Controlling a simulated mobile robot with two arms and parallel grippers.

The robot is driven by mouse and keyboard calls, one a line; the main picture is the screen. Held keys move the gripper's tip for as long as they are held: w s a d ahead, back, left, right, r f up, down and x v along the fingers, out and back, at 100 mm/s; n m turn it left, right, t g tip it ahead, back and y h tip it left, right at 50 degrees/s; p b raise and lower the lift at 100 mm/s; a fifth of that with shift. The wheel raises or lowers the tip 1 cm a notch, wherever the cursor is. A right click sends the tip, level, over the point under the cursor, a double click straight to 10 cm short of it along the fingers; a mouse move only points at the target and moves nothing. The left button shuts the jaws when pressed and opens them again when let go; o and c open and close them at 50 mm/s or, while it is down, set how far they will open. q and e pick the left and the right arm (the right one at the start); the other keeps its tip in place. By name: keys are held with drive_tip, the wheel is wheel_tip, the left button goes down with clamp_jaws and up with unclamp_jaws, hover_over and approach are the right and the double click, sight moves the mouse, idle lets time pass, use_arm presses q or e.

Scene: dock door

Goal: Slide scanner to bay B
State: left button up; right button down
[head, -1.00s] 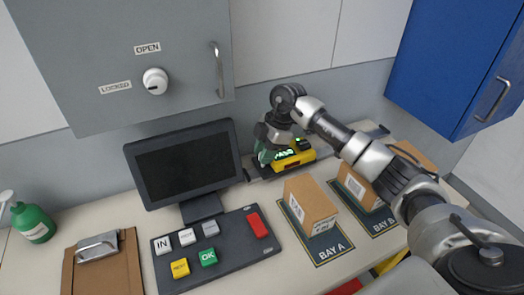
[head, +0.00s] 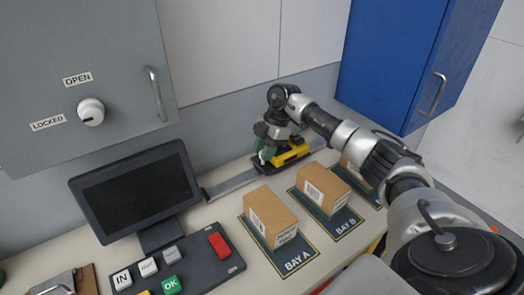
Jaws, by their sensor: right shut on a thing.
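The yellow and black scanner (head: 293,153) sits on a grey rail (head: 235,183) along the back of the counter. A cardboard box (head: 324,188) lies on that mat. The bay A mat (head: 302,262) with its box (head: 270,215) is nearer to the left. My left gripper is not in view.
A monitor (head: 135,190) stands left of the rail, with a button panel (head: 200,262) in front. A third box (head: 355,172) is partly behind my right arm. A grey cabinet (head: 60,60) and a blue cabinet (head: 395,60) hang above. The rail's left part is bare.

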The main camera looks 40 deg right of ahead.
drive_tip(key=c, duration=0.9)
unclamp_jaws()
use_arm(q)
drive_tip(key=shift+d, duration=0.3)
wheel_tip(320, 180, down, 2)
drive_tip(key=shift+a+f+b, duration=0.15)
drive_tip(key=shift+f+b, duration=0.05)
drive_tip(key=shift+b, duration=1)
use_arm(e)
drive_tip(key=v, duration=1)
drive_tip(key=shift+r, duration=0.4)
drive_tip(key=shift+d, duration=0.15)
